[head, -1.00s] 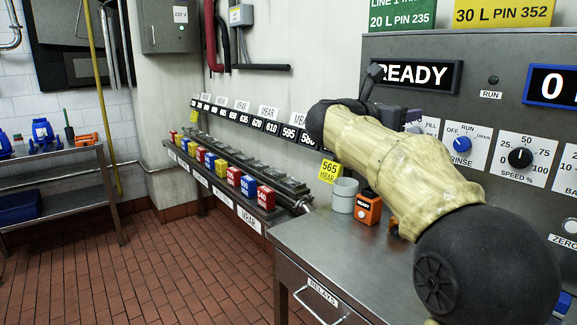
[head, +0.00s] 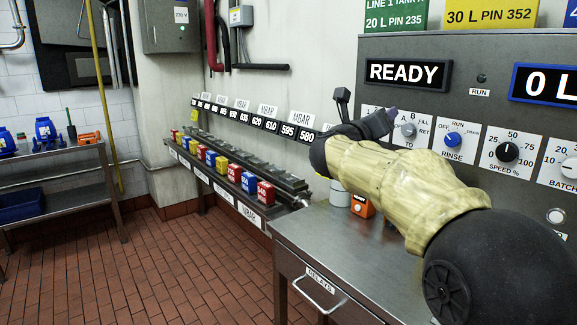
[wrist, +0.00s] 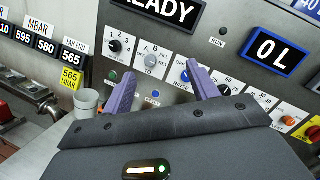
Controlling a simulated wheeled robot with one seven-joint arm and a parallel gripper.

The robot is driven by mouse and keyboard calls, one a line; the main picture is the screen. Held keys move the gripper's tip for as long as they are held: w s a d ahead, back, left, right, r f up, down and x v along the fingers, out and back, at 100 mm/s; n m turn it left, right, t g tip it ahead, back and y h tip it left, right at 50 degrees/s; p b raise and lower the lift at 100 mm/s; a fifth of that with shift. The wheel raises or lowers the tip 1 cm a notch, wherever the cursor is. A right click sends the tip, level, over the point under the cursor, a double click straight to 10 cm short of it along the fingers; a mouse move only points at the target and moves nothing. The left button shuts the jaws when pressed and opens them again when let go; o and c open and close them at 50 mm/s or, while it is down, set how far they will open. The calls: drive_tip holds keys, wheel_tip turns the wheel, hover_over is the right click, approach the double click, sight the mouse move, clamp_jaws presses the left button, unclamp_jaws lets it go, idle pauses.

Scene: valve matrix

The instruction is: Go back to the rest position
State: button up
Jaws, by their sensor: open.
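My gripper (wrist: 158,92) shows in the wrist view with its two purple fingers spread apart and nothing between them. In the head view my gripper (head: 385,120) is held above the steel counter, in front of the control panel (head: 500,70), at the left part of its row of knobs. The panel's display reads READY (head: 408,73). The blue RINSE knob (head: 453,139) and the grey A/B knob (wrist: 151,60) are near the fingers in the picture, but I see no contact.
A steel counter (head: 310,235) with a drawer stands below the panel. An orange box (head: 362,206) and a grey cup (head: 340,193) stand on it. A rack with red, blue and yellow blocks (head: 249,182) runs along the wall.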

drive_tip(key=s+a+f+n+g+y, duration=0.1)
drive_tip(key=a+f+n+y, duration=0.1)
drive_tip(key=f+n+y, duration=0.4)
drive_tip(key=s+a+f+n+y, duration=0.1)
drive_tip(key=s+a+f+n, duration=0.15)
drive_tip(key=f+n, duration=0.65)
drive_tip(key=s+a+f+n+g+y, duration=0.1)
drive_tip(key=a+f+n+y, duration=0.25)
drive_tip(key=f+n, duration=0.4)
drive_tip(key=s+d+f+n+g+y, duration=0.15)
drive_tip(key=s+f+n+g, duration=0.45)
drive_tip(key=s+f, duration=0.6)
drive_tip(key=s+d+f+n+g, duration=0.2)
drive_tip(key=s+f+n+g, duration=0.3)
drive_tip(key=s+f+n, duration=0.6)
wheel_tip(320, 180, down, 8)
drive_tip(key=s+m+b, duration=0.2)
drive_tip(key=m+b, duration=0.1)
drive_tip(key=b, duration=0.7)
drive_tip(key=w+p+v, duration=0.3)
drive_tip(key=p+v, duration=1.3)
drive_tip(key=p, duration=0.1)
drive_tip(key=w+a+r+p+v, duration=0.1)
drive_tip(key=w+p+v, duration=0.3)
drive_tip(key=p+v, duration=1.3)
drive_tip(key=shift+s+r, duration=0.3)
drive_tip(key=shift+r, duration=0.05)
drive_tip(key=shift+d, duration=0.2)
